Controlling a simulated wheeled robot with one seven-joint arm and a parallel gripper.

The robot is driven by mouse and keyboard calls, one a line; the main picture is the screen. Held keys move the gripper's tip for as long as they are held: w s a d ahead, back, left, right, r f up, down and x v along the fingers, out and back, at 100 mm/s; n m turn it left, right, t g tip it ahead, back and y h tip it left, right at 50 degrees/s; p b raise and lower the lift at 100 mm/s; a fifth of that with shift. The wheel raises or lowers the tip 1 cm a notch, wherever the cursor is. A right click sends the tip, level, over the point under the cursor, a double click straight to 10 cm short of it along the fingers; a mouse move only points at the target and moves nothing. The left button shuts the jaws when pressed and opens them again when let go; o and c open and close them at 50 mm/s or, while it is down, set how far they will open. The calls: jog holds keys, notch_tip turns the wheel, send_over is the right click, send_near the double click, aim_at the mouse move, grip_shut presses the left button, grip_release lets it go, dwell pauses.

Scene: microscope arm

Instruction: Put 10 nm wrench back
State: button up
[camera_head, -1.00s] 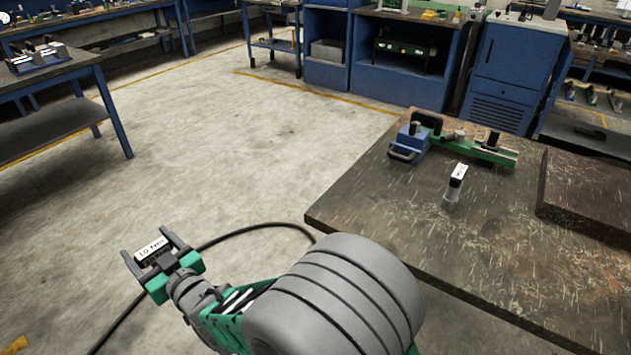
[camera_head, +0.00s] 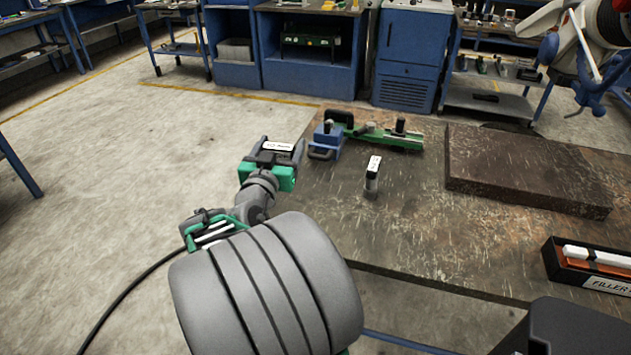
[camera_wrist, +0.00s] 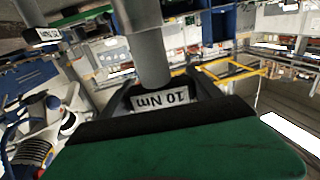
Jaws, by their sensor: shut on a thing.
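My gripper (camera_head: 280,160) is shut on the 10 Nm wrench (camera_head: 279,146). In the head view mostly the wrench's white label shows, between the fingers. My gripper is near the left edge of the workbench (camera_head: 405,225). The wrist view shows the wrench's grey shaft (camera_wrist: 147,45) and its "10 Nm" label, upside down in the picture. A second small tool with a white label (camera_head: 374,164) stands upright on the bench, right of my gripper. A similar labelled tool shows at the top left of the wrist view (camera_wrist: 40,38).
A green and blue fixture (camera_head: 370,136) lies at the bench's far edge, close to my gripper. A raised dark slab (camera_head: 525,172) is at the right. A black box labelled "FILLER" (camera_head: 600,275) sits at the near right. The bench's middle is clear.

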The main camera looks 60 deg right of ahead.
jog(key=s+d+r+m+g, duration=0.1)
jog(key=s+d+r+g, duration=0.1)
jog(key=s+d, duration=0.15)
jog(key=w+d+f+p, duration=0.1)
jog(key=d+f, duration=1.1)
jog(key=f, duration=0.1)
jog(key=shift+d, duration=0.15)
jog(key=shift+w+f, duration=0.1)
jog(key=shift+f, duration=0.1)
jog(key=o, duration=1.9)
